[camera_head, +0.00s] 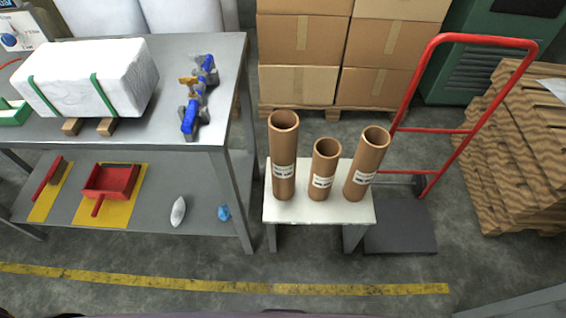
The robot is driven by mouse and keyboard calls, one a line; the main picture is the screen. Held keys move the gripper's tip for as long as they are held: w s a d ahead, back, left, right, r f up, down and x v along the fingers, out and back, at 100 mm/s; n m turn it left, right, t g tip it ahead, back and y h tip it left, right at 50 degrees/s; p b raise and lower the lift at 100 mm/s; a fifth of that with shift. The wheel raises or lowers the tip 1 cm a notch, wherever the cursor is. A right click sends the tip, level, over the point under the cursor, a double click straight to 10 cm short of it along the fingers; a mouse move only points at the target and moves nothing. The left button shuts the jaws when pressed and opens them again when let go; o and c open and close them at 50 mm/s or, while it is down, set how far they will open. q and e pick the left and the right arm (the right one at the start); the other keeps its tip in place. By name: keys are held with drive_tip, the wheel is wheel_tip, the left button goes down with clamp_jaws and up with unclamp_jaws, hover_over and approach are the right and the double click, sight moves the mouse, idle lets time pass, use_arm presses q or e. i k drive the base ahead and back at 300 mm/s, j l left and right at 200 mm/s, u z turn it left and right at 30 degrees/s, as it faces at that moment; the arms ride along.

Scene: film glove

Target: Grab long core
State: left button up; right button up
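Three brown cardboard cores with white labels stand upright on a small white-topped stool (318,213). The left core (284,150) looks the tallest. The middle core (325,165) is the shortest. The right core (368,160) looks nearly as long as the left one and leans right in the picture. The cores stand apart from each other, and their open tops face up. Neither of my grippers is in the head view.
A grey two-level workbench (215,100) stands left, with a white wrapped block (85,75) and blue clamp-like tools (197,95). A red dustpan (110,182) lies on its lower shelf. A red-handled platform cart (400,228) stands right, stacked boxes (350,60) behind. Floor in front is clear.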

sight(283, 124)
drive_tip(key=i+j+z, duration=0.1)
drive_tip(key=j+z, duration=0.25)
drive_tip(key=j, duration=0.55)
drive_tip(key=j+z, duration=0.4)
drive_tip(key=j, duration=0.5)
